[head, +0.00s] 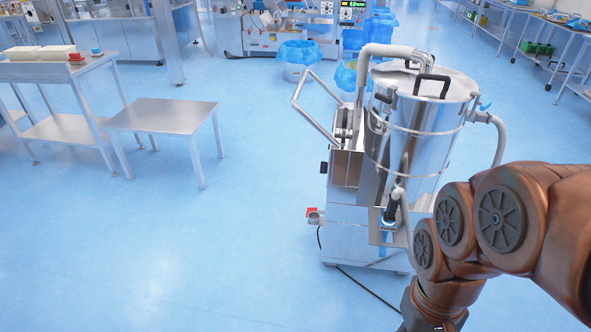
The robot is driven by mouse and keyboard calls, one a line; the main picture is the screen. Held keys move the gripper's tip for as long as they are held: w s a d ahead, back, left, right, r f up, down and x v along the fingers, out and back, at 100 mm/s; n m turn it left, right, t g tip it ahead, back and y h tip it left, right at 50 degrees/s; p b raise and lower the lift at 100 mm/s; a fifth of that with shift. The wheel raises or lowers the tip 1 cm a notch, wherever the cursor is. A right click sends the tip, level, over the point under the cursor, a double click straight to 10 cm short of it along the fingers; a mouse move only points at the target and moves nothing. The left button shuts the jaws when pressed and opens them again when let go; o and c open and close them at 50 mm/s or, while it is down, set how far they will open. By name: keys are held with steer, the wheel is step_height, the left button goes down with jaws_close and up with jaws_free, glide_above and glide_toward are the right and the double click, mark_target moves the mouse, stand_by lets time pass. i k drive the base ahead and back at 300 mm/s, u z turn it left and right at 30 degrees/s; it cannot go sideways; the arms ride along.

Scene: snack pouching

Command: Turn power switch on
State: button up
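A steel machine with a round lidded hopper (425,115) on a boxy cabinet (345,235) stands right of centre. A small red and grey fitting (313,214) sticks out from the cabinet's left side. A small black part (323,167) sits above it on the same side. I cannot tell whether either is the power switch; no switch can be made out for certain. My copper-coloured arm comes in from the right, in front of the machine's lower right side, and runs down past the bottom edge. My gripper is out of view.
A low steel table (163,115) and a taller steel table (50,70) stand at the left. Blue-lined bins (300,55) and a machine with a lit display (352,8) are behind. A dark cable (370,290) lies on the floor. The floor at centre left is clear.

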mark_target(323, 170)
steer(key=u, duration=1.15)
steer(key=i, duration=1.15)
steer(key=z, duration=0.9)
steer(key=k, duration=0.65)
steer(key=u, duration=0.5)
steer(key=i, duration=1.6)
steer(key=z, duration=0.45)
